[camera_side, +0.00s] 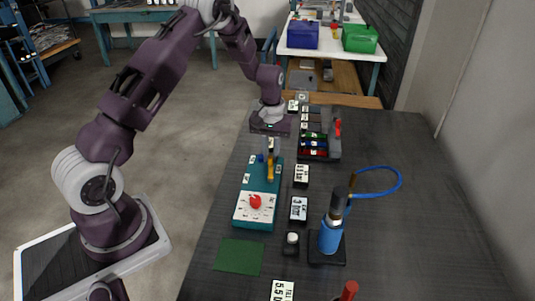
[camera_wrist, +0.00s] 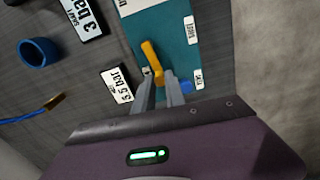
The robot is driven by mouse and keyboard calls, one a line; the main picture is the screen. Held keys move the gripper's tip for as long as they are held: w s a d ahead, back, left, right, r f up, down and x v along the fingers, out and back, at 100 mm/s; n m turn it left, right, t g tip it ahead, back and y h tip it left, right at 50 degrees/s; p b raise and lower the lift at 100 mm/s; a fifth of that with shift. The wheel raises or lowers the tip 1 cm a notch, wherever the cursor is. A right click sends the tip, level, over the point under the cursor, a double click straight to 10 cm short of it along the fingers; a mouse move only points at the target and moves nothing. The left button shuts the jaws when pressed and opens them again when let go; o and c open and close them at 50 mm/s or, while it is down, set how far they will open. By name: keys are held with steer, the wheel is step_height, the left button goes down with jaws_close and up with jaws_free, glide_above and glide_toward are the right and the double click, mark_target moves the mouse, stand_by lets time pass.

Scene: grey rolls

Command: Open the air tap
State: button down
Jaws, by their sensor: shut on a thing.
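The air tap's yellow lever (camera_side: 270,170) stands on the far part of a teal panel (camera_side: 261,184). It also shows in the wrist view (camera_wrist: 151,56), slanting from between my fingertips toward the upper left. My gripper (camera_side: 271,150) points down over the panel's far end. In the wrist view my gripper (camera_wrist: 160,75) has its two fingers close on either side of the lever's near end, shut on it. The fingers hide part of the tap's base. A small blue part (camera_wrist: 186,87) sits just right of the fingers. White labels (camera_wrist: 190,29) lie along the panel edge.
A red knob (camera_side: 255,201) on a white dial is at the panel's near end. A blue cylinder (camera_side: 330,235) with a blue hose (camera_side: 385,192) stands at right. Several bar-value signs (camera_side: 299,209) stand beside the panel. A dark rack (camera_side: 320,148) is close behind. A green mat (camera_side: 239,256) lies in front.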

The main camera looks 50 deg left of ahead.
steer(key=shift+w+d+m, duration=0.25)
steer(key=shift+m, duration=0.35)
steer(key=c, duration=1.4)
jaws_free()
step_height(320, 180, up, 7)
steer(key=shift+r, duration=0.1)
